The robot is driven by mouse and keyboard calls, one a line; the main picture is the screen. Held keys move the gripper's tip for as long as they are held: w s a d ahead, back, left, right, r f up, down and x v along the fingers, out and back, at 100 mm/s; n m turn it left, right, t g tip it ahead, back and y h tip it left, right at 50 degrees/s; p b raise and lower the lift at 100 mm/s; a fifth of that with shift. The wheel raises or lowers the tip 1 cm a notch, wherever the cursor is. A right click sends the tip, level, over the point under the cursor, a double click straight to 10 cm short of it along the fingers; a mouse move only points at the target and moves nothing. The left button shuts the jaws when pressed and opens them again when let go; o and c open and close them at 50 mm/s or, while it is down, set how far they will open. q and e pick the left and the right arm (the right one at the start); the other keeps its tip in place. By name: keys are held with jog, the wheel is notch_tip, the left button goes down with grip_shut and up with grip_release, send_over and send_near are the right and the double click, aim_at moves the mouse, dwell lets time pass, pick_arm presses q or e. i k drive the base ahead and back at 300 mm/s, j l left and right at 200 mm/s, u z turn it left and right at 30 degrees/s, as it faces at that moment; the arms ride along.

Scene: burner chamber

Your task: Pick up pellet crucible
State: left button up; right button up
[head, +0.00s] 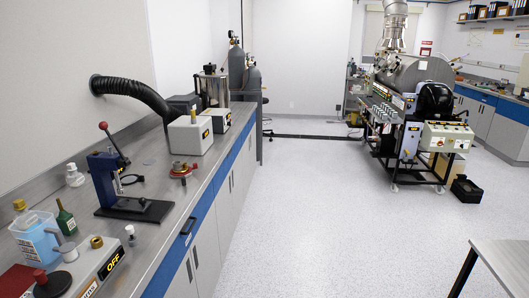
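I cannot single out the pellet crucible with certainty; things on the bench are small in the head view. On the left bench (160,160), a small grey cup-like piece (66,252) with a handle sits near the front left. A brass ring-shaped piece (96,241) is on the grey box marked OFF (100,268). A small vial with a white cap (131,236) stands right of that box. A dark blue press with a red-knobbed lever (108,180) stands farther back, and a red and metal fixture (182,170) is right of it. Neither gripper is in view.
A blue-liquid container (37,245), a green bottle (65,222) and a white bottle (74,176) crowd the near bench. White boxes (190,135) stand farther back. The floor (310,210) is open in the middle. A burner rig (410,110) and a table (505,262) are right.

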aim_at(177, 165)
jog(key=i+l, duration=0.15)
jog(key=i, duration=0.55)
jog(key=i+l, duration=0.15)
jog(key=i, duration=0.5)
jog(key=i+l+z, duration=0.1)
jog(key=i, duration=0.6)
